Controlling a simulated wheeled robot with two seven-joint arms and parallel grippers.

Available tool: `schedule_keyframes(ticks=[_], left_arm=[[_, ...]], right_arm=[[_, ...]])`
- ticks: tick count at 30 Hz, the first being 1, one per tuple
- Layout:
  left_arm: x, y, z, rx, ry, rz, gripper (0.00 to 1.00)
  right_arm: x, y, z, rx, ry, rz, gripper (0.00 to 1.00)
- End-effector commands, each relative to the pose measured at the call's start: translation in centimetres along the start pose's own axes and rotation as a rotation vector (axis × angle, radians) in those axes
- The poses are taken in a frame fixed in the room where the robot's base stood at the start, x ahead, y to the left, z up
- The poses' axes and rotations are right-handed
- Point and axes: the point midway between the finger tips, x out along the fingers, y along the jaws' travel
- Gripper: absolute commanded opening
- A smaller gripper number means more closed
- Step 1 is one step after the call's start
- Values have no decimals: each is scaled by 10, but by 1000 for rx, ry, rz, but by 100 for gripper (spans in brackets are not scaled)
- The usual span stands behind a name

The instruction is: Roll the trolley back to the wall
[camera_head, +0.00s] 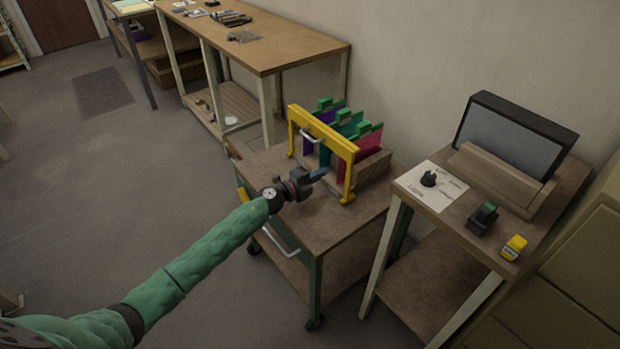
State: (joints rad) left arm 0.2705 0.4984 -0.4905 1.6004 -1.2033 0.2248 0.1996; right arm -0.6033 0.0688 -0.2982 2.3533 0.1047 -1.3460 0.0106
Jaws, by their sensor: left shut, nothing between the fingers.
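The trolley (318,222) has a brown top, dark green legs, a lower shelf and small dark casters. It stands between the long workbench and the small table at right. A pale bar handle (279,243) is on its near left side. On its top is a wooden rack (372,170) holding purple, teal and red panels with green clips, with a yellow bar frame (325,135) in front. My left gripper (316,176) is shut and empty, above the trolley top close to the yellow frame; contact cannot be told. The trolley's far edge is hidden behind the rack. My right gripper is out of view.
The long workbench (290,48) runs along the wall (410,60). The small table (405,188) at right bears a grey panel in a wooden stand, a paper sheet and a yellow jar (513,247). Drawers stand at far right.

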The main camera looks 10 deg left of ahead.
Motion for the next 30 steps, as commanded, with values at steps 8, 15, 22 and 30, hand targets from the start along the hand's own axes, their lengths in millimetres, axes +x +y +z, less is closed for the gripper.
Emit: schedule_keyframes(ticks=[8, 15, 22, 30], left_arm=[[47, -1, 0, -1, -1, -1, 0], [67, -1, 0, 0, 0, -1, 0], [71, 0, 0, 1, -1, 0, 0], [72, 0, 0, 0, -1, 0, 0]], right_arm=[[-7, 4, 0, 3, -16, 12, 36], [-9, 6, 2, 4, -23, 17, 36], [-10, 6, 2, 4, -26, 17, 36], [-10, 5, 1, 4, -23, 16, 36]])
